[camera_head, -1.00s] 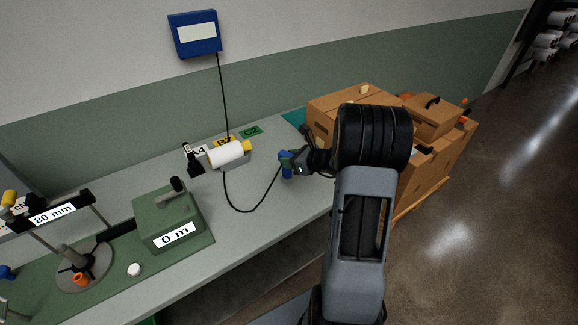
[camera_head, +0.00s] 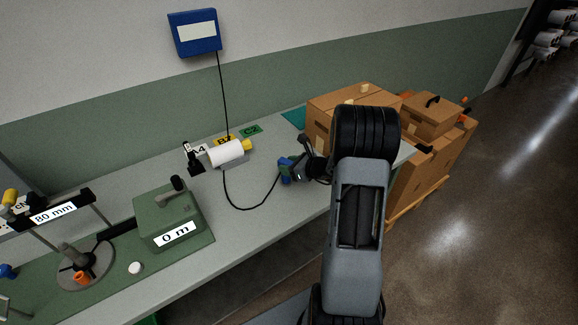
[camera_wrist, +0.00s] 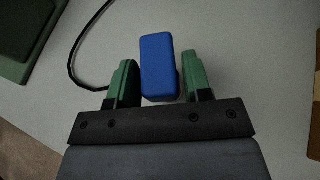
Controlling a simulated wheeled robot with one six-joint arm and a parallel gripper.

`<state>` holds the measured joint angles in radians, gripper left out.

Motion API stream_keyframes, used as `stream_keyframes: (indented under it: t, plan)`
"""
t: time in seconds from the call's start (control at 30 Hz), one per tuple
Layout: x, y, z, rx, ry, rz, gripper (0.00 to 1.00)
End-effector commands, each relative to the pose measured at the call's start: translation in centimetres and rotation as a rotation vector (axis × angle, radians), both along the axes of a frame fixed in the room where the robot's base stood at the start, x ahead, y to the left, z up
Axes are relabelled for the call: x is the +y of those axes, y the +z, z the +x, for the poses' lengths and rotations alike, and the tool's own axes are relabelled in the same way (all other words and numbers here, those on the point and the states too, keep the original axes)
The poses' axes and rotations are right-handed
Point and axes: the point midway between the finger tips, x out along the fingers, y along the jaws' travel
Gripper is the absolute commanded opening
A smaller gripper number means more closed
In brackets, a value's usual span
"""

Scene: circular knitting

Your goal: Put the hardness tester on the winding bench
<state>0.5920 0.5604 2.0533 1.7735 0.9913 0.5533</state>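A small blue block-shaped device (camera_head: 285,172), which looks like the hardness tester, is at the right part of the long grey bench (camera_head: 262,212). A black cord runs towards it. In the wrist view the blue device (camera_wrist: 159,66) sits between the two green fingers of my gripper (camera_wrist: 161,82). Narrow gaps show on both sides of it, so the fingers are around it and not clearly pressing on it. In the head view my gripper (camera_head: 296,169) is low at the bench, partly hidden by my arm. I cannot tell whether the device touches the bench.
A white yarn cone (camera_head: 226,153) lies near the B2 and C2 labels. A green box marked 0 m (camera_head: 172,218) and a spindle stand (camera_head: 84,265) are at the left. Cardboard boxes (camera_head: 425,115) stand at the right. A blue box (camera_head: 195,34) hangs on the wall.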

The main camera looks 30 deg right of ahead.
Motion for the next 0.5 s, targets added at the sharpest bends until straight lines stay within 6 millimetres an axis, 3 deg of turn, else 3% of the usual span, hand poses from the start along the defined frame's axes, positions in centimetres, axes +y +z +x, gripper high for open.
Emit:
stream_keyframes:
  t: [0.13, 0.5]
  plan:
    - [0.00, 0.03, 0.00, 0.000, 0.000, 0.000, 0.59]
    - [-0.23, 0.63, -0.28, 0.000, -0.002, -0.001, 0.59]
